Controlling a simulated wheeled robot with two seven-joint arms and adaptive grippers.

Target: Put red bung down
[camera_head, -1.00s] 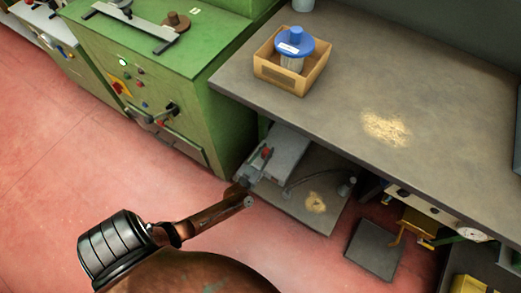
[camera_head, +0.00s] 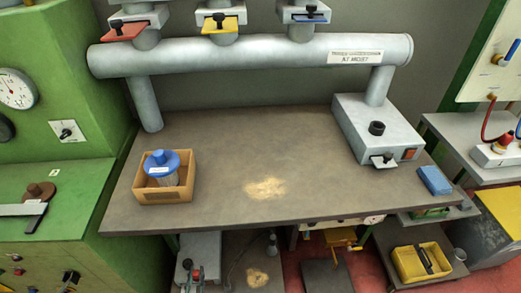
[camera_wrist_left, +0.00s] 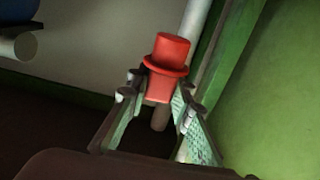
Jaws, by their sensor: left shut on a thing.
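The red bung (camera_wrist_left: 171,49) is a short red cylinder with a wider collar. In the left wrist view it stands between the fingertips of my left gripper (camera_wrist_left: 162,85), which is shut on it. Its lower part sits between the fingers and its top sticks out beyond them. A little red shows there. My right gripper is not in view.
Green machinery (camera_head: 60,180) stands left. The bench middle is largely clear.

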